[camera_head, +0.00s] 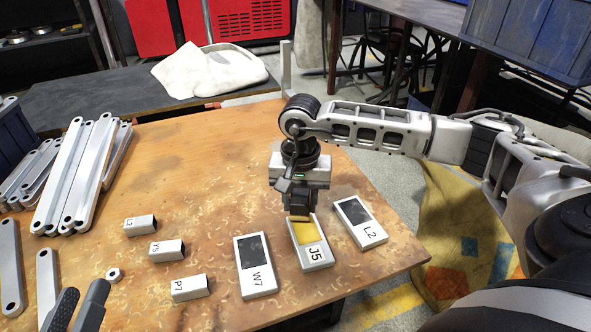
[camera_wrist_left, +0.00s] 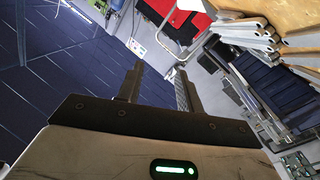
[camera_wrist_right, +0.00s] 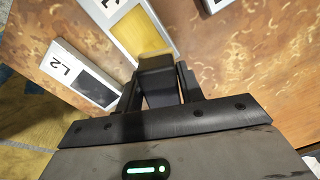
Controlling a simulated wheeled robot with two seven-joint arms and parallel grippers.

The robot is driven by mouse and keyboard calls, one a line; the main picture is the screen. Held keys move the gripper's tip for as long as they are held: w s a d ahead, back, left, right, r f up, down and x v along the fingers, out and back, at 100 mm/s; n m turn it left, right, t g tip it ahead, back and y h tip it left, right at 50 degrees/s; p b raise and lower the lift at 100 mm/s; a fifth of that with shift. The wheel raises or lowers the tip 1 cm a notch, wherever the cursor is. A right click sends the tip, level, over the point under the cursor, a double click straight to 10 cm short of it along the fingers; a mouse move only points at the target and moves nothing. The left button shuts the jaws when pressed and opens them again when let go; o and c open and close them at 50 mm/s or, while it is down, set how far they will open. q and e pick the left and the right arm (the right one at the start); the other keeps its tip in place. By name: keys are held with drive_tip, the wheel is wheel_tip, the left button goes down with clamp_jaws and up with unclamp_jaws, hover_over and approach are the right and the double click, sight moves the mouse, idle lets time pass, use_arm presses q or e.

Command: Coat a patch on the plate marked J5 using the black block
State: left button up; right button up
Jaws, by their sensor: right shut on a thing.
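The plate marked J5 (camera_head: 316,256) lies on the wooden table, light-framed with a yellow area on its face; it also shows in the right wrist view (camera_wrist_right: 106,8). My right gripper (camera_head: 298,203) is over the far end of this plate, shut on the black block (camera_wrist_right: 157,76). A yellowish edge shows at the block's far end, at the plate's yellow area; I cannot tell whether they touch. My left gripper (camera_head: 83,293) is at the head view's lower left, its fingers apart and empty; they also show in the left wrist view (camera_wrist_left: 156,88).
Plates W7 (camera_head: 261,286) and L2 (camera_head: 372,239), with dark faces, flank J5. Small labelled blocks, including P7 (camera_head: 188,288) and Y5 (camera_head: 166,250), and a nut (camera_head: 113,274) lie left. Long metal brackets (camera_head: 72,180) pile up at far left. The table (camera_head: 205,150) is clear behind the blocks.

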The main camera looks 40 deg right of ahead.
drive_tip(key=shift+r+p, duration=0.35)
drive_tip(key=shift+r, duration=0.5)
drive_tip(key=shift+r+p, duration=0.3)
drive_tip(key=shift+r, duration=0.15)
wheel_tip(320, 180, up, 4)
drive_tip(key=p, duration=0.2)
drive_tip(key=shift+f+p, duration=0.2)
drive_tip(key=shift+p, duration=0.15)
drive_tip(key=shift+r, duration=0.25)
use_arm(q)
drive_tip(key=shift+s+a+f+g+y, duration=0.25)
drive_tip(key=shift+s+f+g+y, duration=0.1)
drive_tip(key=shift+f+g+y, duration=0.25)
drive_tip(key=shift+s+a+f+g+y, duration=0.2)
drive_tip(key=shift+s+f+g+y, duration=0.2)
drive_tip(key=shift+f, duration=0.25)
drive_tip(key=shift+f, duration=0.1)
